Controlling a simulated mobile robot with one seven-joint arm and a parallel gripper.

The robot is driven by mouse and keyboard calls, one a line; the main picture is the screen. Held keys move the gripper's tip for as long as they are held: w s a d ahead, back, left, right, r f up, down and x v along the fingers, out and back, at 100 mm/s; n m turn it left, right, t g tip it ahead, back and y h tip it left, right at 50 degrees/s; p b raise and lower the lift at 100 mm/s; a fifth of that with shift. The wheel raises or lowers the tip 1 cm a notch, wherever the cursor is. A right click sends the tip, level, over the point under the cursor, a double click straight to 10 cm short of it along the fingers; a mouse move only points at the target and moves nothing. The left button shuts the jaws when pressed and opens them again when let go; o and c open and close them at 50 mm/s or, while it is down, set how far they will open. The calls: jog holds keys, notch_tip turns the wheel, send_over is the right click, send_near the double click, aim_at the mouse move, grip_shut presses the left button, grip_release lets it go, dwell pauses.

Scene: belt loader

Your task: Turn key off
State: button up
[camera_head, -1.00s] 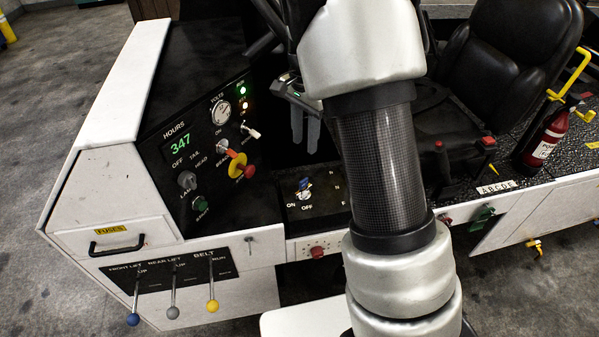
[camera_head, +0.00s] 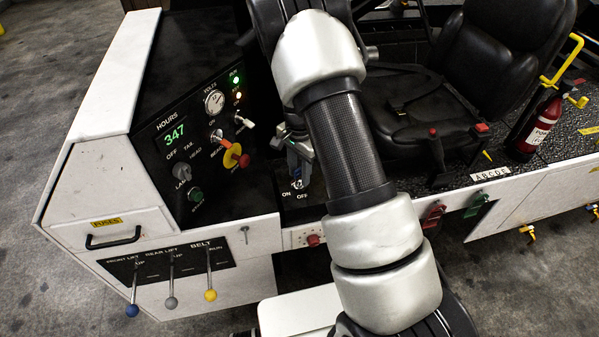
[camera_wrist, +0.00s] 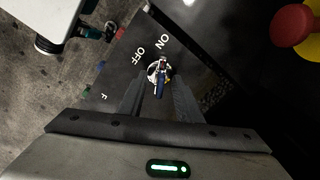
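The blue key (camera_wrist: 160,83) sits in a round switch on a dark panel marked ON and OFF (camera_wrist: 148,47). In the head view the switch (camera_head: 298,184) shows just below my fingertips, with the key mostly hidden. My gripper (camera_head: 298,168) points down over that panel. In the wrist view my gripper (camera_wrist: 158,95) has its two fingers apart, one on each side of the key. I cannot tell whether either finger touches it.
The upright dash (camera_head: 200,140) at left has a lit 347 hours display, a green and an orange light, and a protruding red and yellow knob (camera_head: 233,156). Lift and belt levers (camera_head: 210,295) stand below. The black seat (camera_head: 510,50) is at right.

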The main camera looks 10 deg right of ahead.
jog(key=shift+f, duration=0.25)
grip_shut()
jog(key=shift+n+b, duration=0.45)
jog(key=shift+n, duration=0.15)
jog(key=shift+w+a+n+b, duration=0.1)
jog(key=shift+n+b, duration=1.25)
jog(key=shift+n, duration=1.05)
jog(key=shift+n+b, duration=1.05)
jog(key=shift+n, duration=1.45)
jog(key=shift+a+r+n, duration=0.1)
jog(key=shift+n, duration=0.5)
